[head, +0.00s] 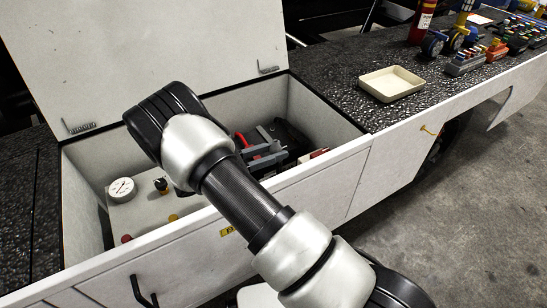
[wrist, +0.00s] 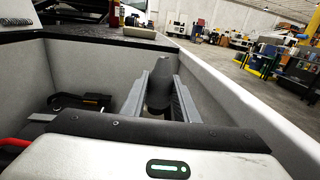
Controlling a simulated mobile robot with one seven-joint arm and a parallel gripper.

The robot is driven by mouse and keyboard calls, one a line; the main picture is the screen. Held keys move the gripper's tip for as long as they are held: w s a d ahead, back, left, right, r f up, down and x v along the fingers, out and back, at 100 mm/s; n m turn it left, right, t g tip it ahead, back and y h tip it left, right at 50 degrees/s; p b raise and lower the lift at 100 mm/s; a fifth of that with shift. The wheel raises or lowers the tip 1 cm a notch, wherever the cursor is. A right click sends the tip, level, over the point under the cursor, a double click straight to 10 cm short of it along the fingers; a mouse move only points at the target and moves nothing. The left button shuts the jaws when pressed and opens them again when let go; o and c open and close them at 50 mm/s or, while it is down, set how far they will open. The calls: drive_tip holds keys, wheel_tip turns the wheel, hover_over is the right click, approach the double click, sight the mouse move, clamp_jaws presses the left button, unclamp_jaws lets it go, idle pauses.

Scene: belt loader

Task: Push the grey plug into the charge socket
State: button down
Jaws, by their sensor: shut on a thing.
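My gripper (wrist: 163,78) is shut on the grey plug (wrist: 159,92). In the wrist view the plug is a dark grey tapered body between two light grey fingers, pointing away from the camera. In the head view my arm reaches over the open compartment (head: 355,133) in the counter, and grey parts that look like my fingers show low inside it, partly behind the arm. I cannot make out the plug there. I cannot pick out the charge socket in either view, so I cannot tell whether the plug touches it.
A red handle or cable (head: 246,142) is close to the gripper. A gauge (head: 122,190) and a black knob (head: 161,185) sit left. The raised lid (head: 150,50) stands behind; a cream tray (head: 392,84) is right.

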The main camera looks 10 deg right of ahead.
drive_tip(key=shift+a+f, duration=0.1)
drive_tip(key=shift+a, duration=0.05)
idle(0.3)
drive_tip(key=shift+f+b, duration=2.1)
drive_tip(key=shift+f, duration=0.95)
drive_tip(key=shift+f, duration=1.05)
drive_tip(key=shift+s+f, duration=0.1)
drive_tip(key=shift+f, duration=0.15)
drive_tip(key=shift+d+r, duration=0.2)
drive_tip(key=shift+f, duration=0.25)
drive_tip(key=shift+a+r, duration=0.1)
drive_tip(key=shift+r, duration=0.05)
